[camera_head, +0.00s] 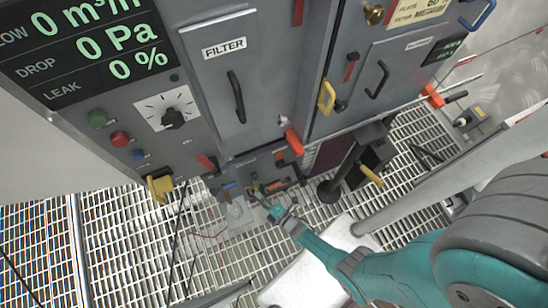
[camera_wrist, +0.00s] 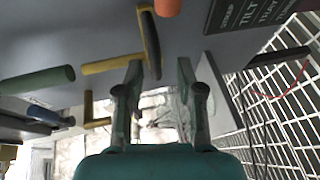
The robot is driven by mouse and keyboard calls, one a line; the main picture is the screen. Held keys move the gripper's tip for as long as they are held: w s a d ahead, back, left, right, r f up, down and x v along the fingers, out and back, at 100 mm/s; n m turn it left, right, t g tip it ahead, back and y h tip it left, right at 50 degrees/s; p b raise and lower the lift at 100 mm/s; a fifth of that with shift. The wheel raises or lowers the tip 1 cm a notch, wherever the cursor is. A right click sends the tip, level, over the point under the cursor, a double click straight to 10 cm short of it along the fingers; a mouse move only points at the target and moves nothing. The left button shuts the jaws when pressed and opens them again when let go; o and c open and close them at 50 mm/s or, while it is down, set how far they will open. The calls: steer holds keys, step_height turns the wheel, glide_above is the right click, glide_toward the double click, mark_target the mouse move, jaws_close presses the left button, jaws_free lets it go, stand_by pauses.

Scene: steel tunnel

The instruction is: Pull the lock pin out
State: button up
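My gripper (camera_head: 273,206) is low in front of the grey cabinet's lower edge in the head view. In the wrist view its two teal fingers (camera_wrist: 160,75) are apart, with nothing visibly held between them. A yellow rod (camera_wrist: 108,65) meets a dark curved bar (camera_wrist: 150,45) just ahead of and left of the fingers. A smaller yellow and dark angled piece (camera_wrist: 92,110) is beside the left finger. I cannot tell for sure which of these is the lock pin. In the head view these parts are small and partly hidden by my fingertips.
Green (camera_wrist: 38,80) and blue (camera_wrist: 48,115) cylinders stick out at left; an orange one (camera_wrist: 167,7) is at the top. A dark label plate (camera_wrist: 260,15) is at top right. The filter drawer (camera_head: 228,90) is above. A black post (camera_head: 345,170) stands right of my gripper. Grating floor (camera_head: 130,240) lies below.

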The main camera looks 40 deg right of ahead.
steer(key=s+r, duration=0.1)
steer(key=s, duration=0.8)
steer(key=shift+d+r, duration=0.35)
steer(key=shift+d, duration=0.05)
steer(key=shift+s, duration=0.1)
